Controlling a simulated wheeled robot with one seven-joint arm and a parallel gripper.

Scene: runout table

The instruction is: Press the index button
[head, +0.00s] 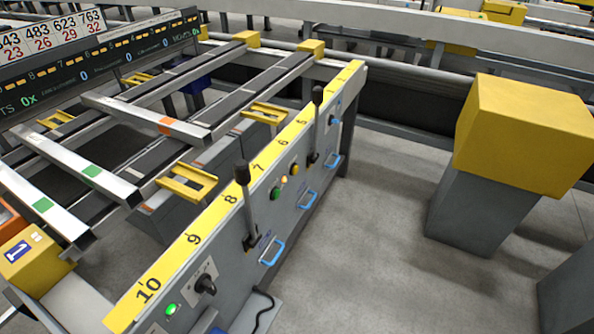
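A grey control panel (238,241) with a yellow numbered top strip runs diagonally through the middle of the head view. Its buttons include a lit green one (172,309) at the near end, a second green one (276,193) and a yellow-orange one (294,168) midway, with a small amber light (284,180) between those two. A small blue control (333,120) sits near the far end. The labels are too small to read, so I cannot tell which is the index button. My gripper is not in view.
Two black-knobbed levers (241,172) (317,95) and several blue handles (272,252) stick out from the panel. A black rotary knob (205,285) is at its near end. Metal bars (150,120) lie behind it. A yellow-topped grey post (522,135) stands right; floor (390,240) between is clear.

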